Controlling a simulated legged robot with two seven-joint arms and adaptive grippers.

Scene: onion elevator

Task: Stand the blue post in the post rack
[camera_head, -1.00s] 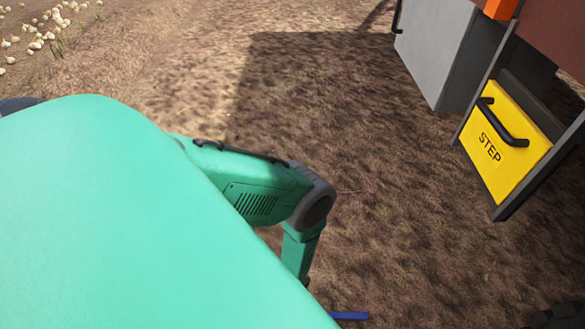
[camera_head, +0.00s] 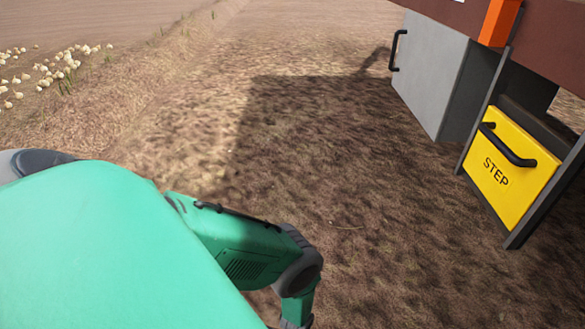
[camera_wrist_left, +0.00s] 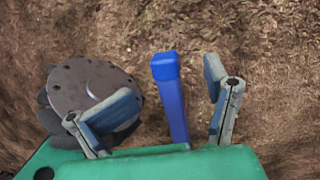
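The blue post (camera_wrist_left: 168,88) shows in the left wrist view, with its square end towards the camera and its far part running down behind my green wrist. My left gripper (camera_wrist_left: 158,98) is open, its two blue-padded fingers spread on either side of the post. A gap shows on each side, so the fingers do not look closed on it. In the head view my green left arm reaches down to the bottom edge, and its gripper and the post are out of frame. My right gripper is in neither view. I cannot make out a post rack.
A yellow STEP panel (camera_head: 508,178) with a black handle hangs at the right, beside a grey cabinet (camera_head: 430,75). Onions (camera_head: 62,68) lie at the far left. The ground between is clear. A dark round disc (camera_wrist_left: 72,84), unidentified, is beside the left finger.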

